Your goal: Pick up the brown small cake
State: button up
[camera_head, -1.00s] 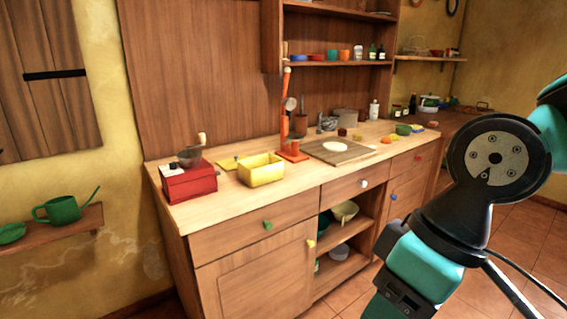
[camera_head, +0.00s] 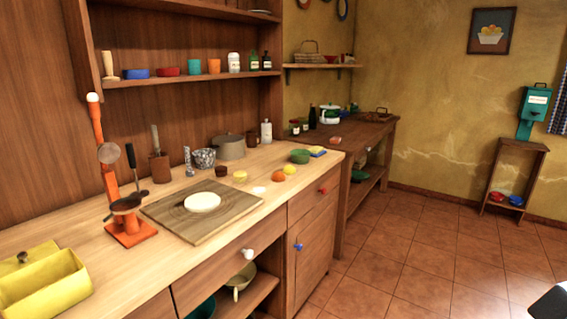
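A small dark brown round thing (camera_head: 221,171), which may be the brown small cake, sits on the wooden counter (camera_head: 80,245) behind the cutting board. It is too small to tell for certain. A small yellow thing (camera_head: 240,176) stands just right of it. My gripper is not in view; only a dark piece of my arm shows at the bottom right corner.
A cutting board (camera_head: 165,215) with a white round thing (camera_head: 202,202) lies in front. An orange stand (camera_head: 130,230) is left. An orange fruit (camera_head: 278,176), a lemon (camera_head: 290,169) and a green bowl (camera_head: 300,157) are right. Floor (camera_head: 430,250) is clear.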

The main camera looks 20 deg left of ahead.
aim_at(221, 170)
jog(key=z, duration=0.2)
jog(key=i, duration=2.5)
jog(key=u, duration=1.65)
jog(key=i, duration=0.9)
jog(key=u, duration=0.95)
